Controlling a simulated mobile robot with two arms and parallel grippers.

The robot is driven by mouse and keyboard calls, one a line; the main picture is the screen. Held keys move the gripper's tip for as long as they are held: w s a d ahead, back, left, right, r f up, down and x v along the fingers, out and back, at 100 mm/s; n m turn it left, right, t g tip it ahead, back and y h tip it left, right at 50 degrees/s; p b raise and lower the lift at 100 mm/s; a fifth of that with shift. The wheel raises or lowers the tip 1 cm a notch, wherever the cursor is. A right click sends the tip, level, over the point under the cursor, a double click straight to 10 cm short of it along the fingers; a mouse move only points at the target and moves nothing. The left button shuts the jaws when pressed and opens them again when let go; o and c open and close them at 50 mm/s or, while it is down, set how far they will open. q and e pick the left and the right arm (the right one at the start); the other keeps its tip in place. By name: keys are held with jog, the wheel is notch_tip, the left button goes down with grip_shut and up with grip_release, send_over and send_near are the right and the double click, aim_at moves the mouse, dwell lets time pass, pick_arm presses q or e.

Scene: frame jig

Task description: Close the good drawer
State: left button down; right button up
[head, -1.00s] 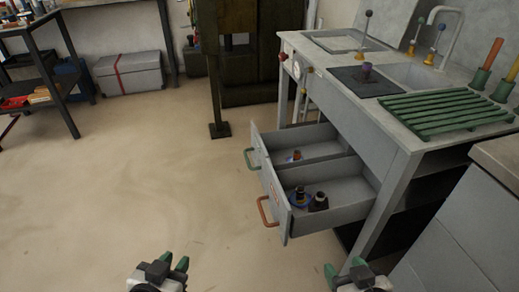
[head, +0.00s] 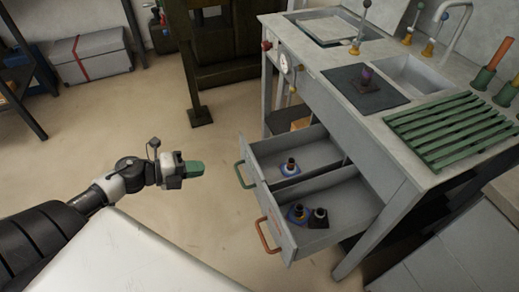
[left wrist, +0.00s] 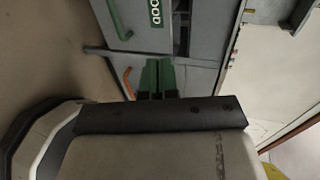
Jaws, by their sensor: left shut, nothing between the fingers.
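The good drawer (head: 256,171) has a green handle (head: 241,176) and stands open, with one small dark part (head: 290,167) inside. In the left wrist view its green label (left wrist: 155,13) and green handle (left wrist: 117,18) show, turned sideways. My left gripper (head: 197,168), with green fingertips, is shut and empty. It is to the left of the green handle, apart from it in the head view. Its fingertips also show in the left wrist view (left wrist: 157,76). My right gripper is out of view.
Beside the good drawer, a drawer with an orange handle (head: 268,236) is also open and holds two parts (head: 308,215). Both sit under a grey workbench (head: 345,95) with a green rack (head: 440,123). The floor (head: 110,170) left of the drawers is clear.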

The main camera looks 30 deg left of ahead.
pick_arm(q)
jog(key=b, duration=0.1)
send_near(252, 161)
notch_tip(252, 161, down, 2)
jog(key=w+d, duration=0.1)
jog(key=w, duration=0.1)
jog(key=x, duration=0.3)
jog(key=shift+w+d+r, duration=0.2)
jog(key=shift+w+d, duration=0.05)
jog(key=shift+d, duration=0.25)
jog(key=shift+w+d, duration=0.3)
jog(key=shift+w, duration=0.05)
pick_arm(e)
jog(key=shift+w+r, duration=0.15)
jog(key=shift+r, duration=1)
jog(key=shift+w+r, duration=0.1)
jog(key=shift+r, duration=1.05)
